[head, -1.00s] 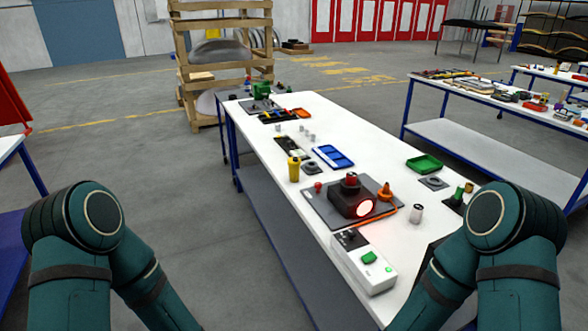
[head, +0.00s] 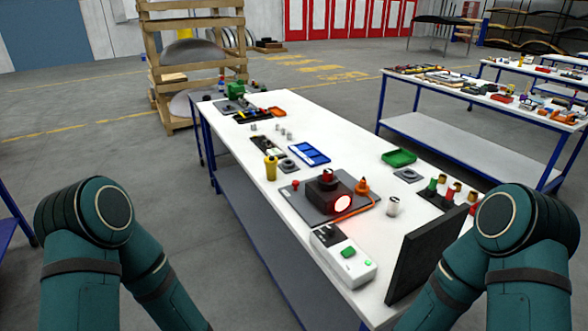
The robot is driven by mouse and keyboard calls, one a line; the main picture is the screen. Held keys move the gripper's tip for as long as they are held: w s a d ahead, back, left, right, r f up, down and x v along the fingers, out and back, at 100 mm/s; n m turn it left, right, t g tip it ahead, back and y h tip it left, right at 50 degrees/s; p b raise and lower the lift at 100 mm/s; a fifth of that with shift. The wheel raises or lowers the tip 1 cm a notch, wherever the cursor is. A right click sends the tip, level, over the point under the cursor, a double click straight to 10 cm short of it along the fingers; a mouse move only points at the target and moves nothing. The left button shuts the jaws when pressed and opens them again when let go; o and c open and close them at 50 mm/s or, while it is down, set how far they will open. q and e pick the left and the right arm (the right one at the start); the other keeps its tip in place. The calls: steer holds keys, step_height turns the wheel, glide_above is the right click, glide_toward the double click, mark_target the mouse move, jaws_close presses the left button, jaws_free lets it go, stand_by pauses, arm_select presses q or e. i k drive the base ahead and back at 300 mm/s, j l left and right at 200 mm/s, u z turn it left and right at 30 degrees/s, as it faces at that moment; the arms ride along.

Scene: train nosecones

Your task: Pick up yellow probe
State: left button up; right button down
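A yellow upright object (head: 271,168) stands near the left edge of the white workbench (head: 325,222). It is the clearest yellow item on the bench, but I cannot tell whether it is the probe. A dark rack (head: 437,201) at the right of the bench holds several small upright pieces with green, red and brownish-yellow parts, too small to identify. Only my two teal arms show, at the lower left and lower right. Both grippers are outside the view.
A black upright panel (head: 427,256) stands at the bench's near right. A dark device with a glowing red light (head: 342,203) sits on a grey plate. A white box with green buttons (head: 345,256), a blue tray (head: 309,153) and a green tray (head: 399,157) are nearby.

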mark_target(271, 167)
steer(key=i+j+z, duration=0.1)
steer(key=z, duration=0.35)
steer(key=j+z, duration=0.1)
steer(key=z, duration=0.3)
steer(key=i+j+z, duration=0.1)
steer(key=z, duration=0.35)
steer(key=j+z, duration=0.3)
steer(key=j, duration=0.15)
steer(key=j+z, duration=0.35)
steer(key=j, duration=0.15)
steer(key=j+z, duration=0.2)
steer(key=j, duration=0.25)
steer(key=k+j+z, duration=0.15)
steer(key=j, duration=0.3)
steer(key=k+j, duration=0.1)
steer(key=j, duration=0.25)
steer(key=j+z, duration=0.1)
steer(key=j, duration=0.2)
steer(key=k+j, duration=0.15)
steer(key=j, duration=0.2)
